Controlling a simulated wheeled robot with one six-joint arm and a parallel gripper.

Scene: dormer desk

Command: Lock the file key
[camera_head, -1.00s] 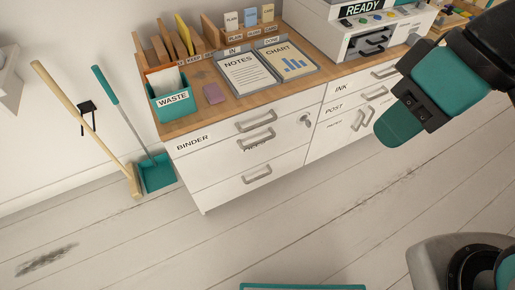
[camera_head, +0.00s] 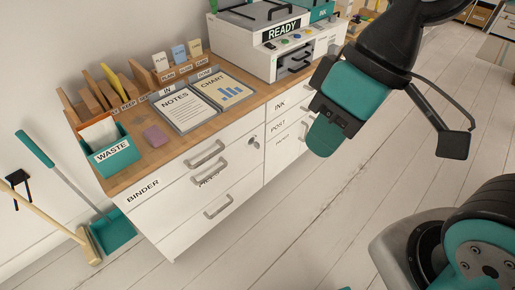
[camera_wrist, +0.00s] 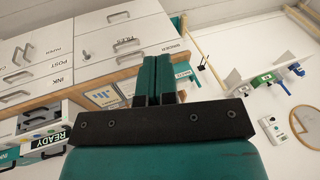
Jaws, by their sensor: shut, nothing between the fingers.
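The file key (camera_head: 254,142) is a small grey piece in a lock on the white cabinet front, near the upper right of the left drawer stack. Its turn angle is too small to read. The files drawer (camera_head: 196,194) has a grey handle partly covering its label and looks closed; it also shows in the wrist view (camera_wrist: 135,48). My gripper (camera_head: 322,138) is right of the key in the picture, clear of the cabinet front. In the wrist view its two teal fingers (camera_wrist: 157,75) are together with nothing between them.
The wooden desktop (camera_head: 140,168) holds a teal waste bin (camera_head: 118,155), trays of papers and a white printer (camera_head: 262,48). A broom (camera_head: 50,222) and teal dustpan (camera_head: 115,236) stand left of the cabinet. The plank floor in front is clear.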

